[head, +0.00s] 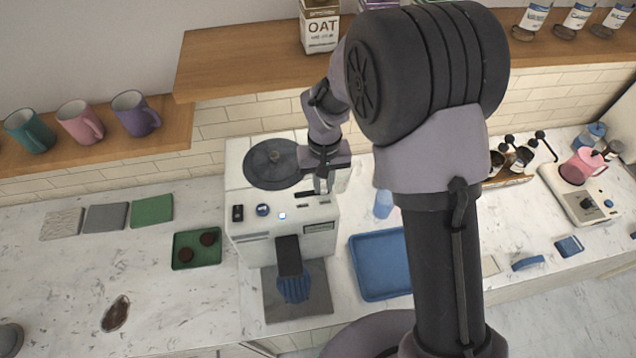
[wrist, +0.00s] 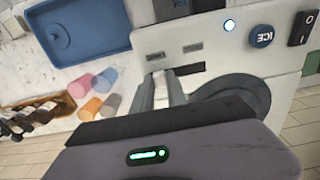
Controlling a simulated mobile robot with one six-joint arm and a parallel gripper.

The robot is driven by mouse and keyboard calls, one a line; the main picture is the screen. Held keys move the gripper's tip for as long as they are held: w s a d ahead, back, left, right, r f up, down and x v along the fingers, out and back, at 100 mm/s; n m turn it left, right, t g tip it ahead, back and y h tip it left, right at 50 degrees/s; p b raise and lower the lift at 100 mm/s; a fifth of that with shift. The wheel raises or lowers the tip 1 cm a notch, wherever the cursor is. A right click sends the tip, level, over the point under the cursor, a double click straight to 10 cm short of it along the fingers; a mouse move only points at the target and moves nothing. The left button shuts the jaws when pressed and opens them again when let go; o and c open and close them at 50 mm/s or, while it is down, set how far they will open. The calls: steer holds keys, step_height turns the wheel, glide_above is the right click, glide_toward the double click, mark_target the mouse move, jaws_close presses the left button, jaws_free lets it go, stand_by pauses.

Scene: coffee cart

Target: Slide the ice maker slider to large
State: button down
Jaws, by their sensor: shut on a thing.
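The white ice maker (head: 290,235) stands on the counter in the head view; its top panel (wrist: 220,50) fills the upper right of the wrist view. My gripper (head: 321,188) is down at the panel's right part in the head view. In the wrist view its fingers (wrist: 161,77) are shut on the slider knob, which is mostly hidden between them. The bare dark slot (wrist: 190,68) runs to the right of the fingers there, so the knob sits near the slot's left end in that view. Two small dark labels (wrist: 192,48) lie alongside the slot; I cannot read them.
The panel also bears a round blue ICE button (wrist: 262,36), a lit button (wrist: 229,26) and a black power switch (wrist: 301,28). A dark round lid (head: 265,165) lies behind. A blue tray (head: 372,280) and cups (wrist: 104,80) are close by. A wooden shelf (head: 240,60) hangs above.

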mark_target(325, 185)
steer(key=c, duration=1.6)
jaws_free()
steer(key=shift+d, duration=0.1)
steer(key=shift+o, duration=1.4)
steer(key=shift+w+d, duration=0.1)
steer(key=shift+d, duration=0.05)
steer(key=shift+r, duration=0.15)
step_height(325, 185, up, 17)
steer(key=shift+r, duration=0.1)
